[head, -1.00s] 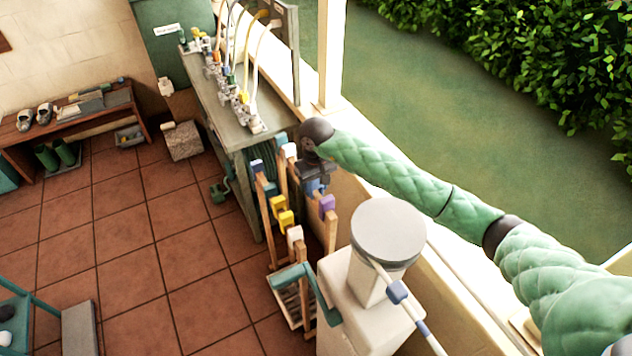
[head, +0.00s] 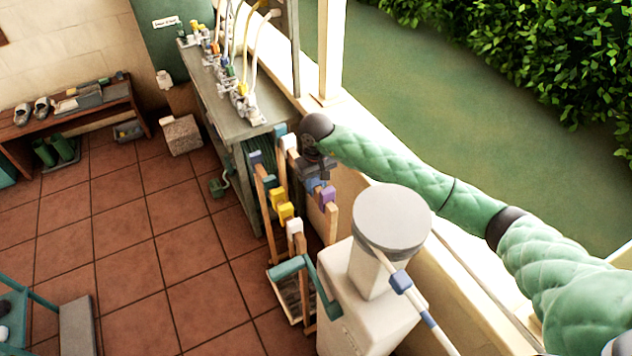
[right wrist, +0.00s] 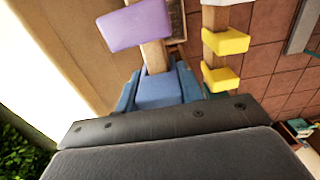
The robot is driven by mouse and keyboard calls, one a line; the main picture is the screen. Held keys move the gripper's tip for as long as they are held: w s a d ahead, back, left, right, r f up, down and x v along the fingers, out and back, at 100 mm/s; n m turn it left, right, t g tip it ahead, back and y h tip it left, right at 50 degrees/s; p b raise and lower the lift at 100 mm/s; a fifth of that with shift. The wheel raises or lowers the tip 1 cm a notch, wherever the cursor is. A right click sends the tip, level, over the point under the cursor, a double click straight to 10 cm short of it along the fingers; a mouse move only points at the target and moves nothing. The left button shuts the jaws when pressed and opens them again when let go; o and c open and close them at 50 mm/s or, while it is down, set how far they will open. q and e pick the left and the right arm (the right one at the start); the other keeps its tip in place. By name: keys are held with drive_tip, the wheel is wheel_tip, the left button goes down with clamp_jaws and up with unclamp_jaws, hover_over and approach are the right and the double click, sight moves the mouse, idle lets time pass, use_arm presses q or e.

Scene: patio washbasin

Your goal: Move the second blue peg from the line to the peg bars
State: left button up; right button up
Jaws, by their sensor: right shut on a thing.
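My right gripper (head: 316,180) is at the peg bars, shut on a blue peg (head: 313,187). In the right wrist view the blue peg (right wrist: 158,90) sits between my two blue-grey fingers (right wrist: 157,88), at a wooden peg bar (right wrist: 154,56). Whether the bar bears the peg's weight cannot be told. A purple peg (right wrist: 138,25) is on that same bar, apart from my fingers. Another bar carries yellow pegs (right wrist: 226,42). A white line (head: 431,324) with a blue peg (head: 401,282) on it runs in front of the white pillar. My left gripper is not in view.
A white pillar with a round grey top (head: 391,219) stands close in front of the bars. Behind them is a long grey counter (head: 222,75) with taps and hoses. A low wall borders the right side.

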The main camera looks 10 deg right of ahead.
idle(0.3)
drive_tip(key=o, duration=1)
drive_tip(key=shift+r, duration=4)
